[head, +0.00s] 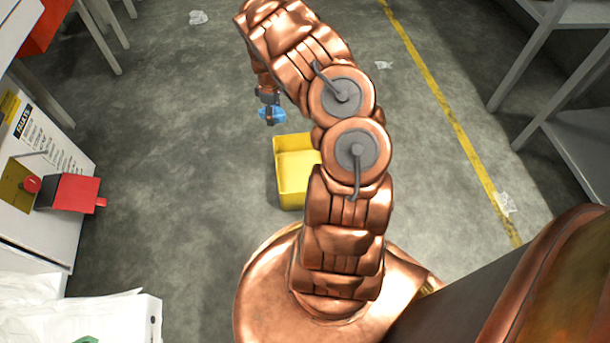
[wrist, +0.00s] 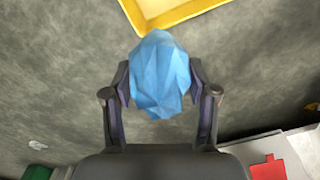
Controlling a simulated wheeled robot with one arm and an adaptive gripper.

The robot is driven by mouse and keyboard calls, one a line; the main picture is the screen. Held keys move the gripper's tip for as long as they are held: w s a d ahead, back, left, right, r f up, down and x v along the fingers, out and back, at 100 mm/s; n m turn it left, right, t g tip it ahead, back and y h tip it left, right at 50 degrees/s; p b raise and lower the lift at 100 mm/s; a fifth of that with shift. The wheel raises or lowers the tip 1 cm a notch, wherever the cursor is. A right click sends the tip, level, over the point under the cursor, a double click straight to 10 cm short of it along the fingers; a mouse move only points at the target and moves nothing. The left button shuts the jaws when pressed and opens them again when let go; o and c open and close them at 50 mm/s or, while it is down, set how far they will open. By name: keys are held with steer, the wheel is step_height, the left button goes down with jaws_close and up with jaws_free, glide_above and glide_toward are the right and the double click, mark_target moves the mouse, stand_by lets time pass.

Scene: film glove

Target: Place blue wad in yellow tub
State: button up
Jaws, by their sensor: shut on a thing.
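The blue wad (wrist: 160,72) is a crumpled, faceted lump held between the two fingers of my gripper (wrist: 162,88) in the wrist view. In the head view the blue wad (head: 272,115) shows at the end of my gripper (head: 269,108), above the floor. The yellow tub (head: 290,203) stands on the floor below and to the right of the wad in the head view, partly hidden behind my arm. In the wrist view the tub's edge (wrist: 200,8) shows at the top, apart from the wad. The visible part of the tub looks empty.
A white cabinet with a red box (head: 72,193) stands at the left. White bags (head: 90,310) lie at the lower left. Grey shelving (head: 565,125) stands at the right. Clear scraps (head: 198,17) lie on the grey floor, which is otherwise open around the tub.

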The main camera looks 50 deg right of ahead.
steer(key=s+d+f+n, duration=0.2)
steer(key=s+d+f, duration=0.35)
steer(key=f, duration=0.25)
steer(key=n, duration=0.2)
glide_above(305, 171)
steer(key=s+d, duration=0.1)
steer(key=d, duration=0.2)
step_height(305, 171, down, 9)
steer(key=f+b, duration=0.2)
steer(key=f, duration=0.1)
steer(key=f+b, duration=0.2)
steer(key=f, duration=0.1)
steer(key=f+b, duration=0.2)
steer(key=f, duration=0.1)
steer(key=shift+a+f+b, duration=0.1)
steer(key=shift+a+b, duration=0.15)
steer(key=shift+b, duration=0.15)
steer(key=o, duration=1.2)
steer(key=shift+c, duration=0.2)
